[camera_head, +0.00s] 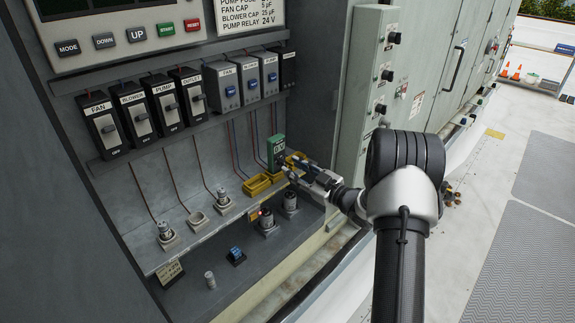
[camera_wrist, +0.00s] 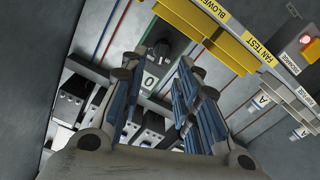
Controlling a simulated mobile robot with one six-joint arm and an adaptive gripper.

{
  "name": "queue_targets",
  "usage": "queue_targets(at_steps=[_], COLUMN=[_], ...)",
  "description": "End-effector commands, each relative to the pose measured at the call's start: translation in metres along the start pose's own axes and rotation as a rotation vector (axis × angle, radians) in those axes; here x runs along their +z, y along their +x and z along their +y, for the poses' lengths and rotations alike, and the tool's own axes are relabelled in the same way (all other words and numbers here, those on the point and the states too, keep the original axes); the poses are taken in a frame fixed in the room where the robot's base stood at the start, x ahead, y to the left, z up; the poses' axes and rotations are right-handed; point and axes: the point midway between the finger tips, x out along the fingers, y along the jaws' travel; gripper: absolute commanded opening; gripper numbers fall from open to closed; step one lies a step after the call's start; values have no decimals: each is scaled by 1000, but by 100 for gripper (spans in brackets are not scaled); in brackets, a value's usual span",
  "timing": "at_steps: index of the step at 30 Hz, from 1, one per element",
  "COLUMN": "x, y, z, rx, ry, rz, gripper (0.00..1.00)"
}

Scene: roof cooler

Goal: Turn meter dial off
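The green meter (camera_head: 276,148) stands at the right end of the cabinet shelf, beside the yellow trays. My gripper (camera_head: 287,165) reaches in from the right, in front of the meter. In the wrist view my gripper (camera_wrist: 170,62) has its blue-padded fingers apart, one on each side of the dial. I cannot tell whether they touch it. My gripper partly hides the meter's lower part in the head view.
Yellow trays (camera_head: 257,184) sit close by on the shelf, labelled "BLOWER" and "FAN TEST" in the wrist view. Black and grey switch modules (camera_head: 140,112) line the back wall above. Capacitor-like cylinders (camera_head: 266,219) stand below. A grey-green panel (camera_head: 368,75) rises right of the cabinet.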

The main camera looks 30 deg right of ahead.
Motion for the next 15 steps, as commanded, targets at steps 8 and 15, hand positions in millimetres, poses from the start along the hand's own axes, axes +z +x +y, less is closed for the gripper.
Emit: queue_targets(at_steps=[8, 15], x=[0, 0], y=[33, 36], z=[0, 0], rx=[-1, 0], ry=[-1, 0], rz=[1, 0], gripper=[29, 29])
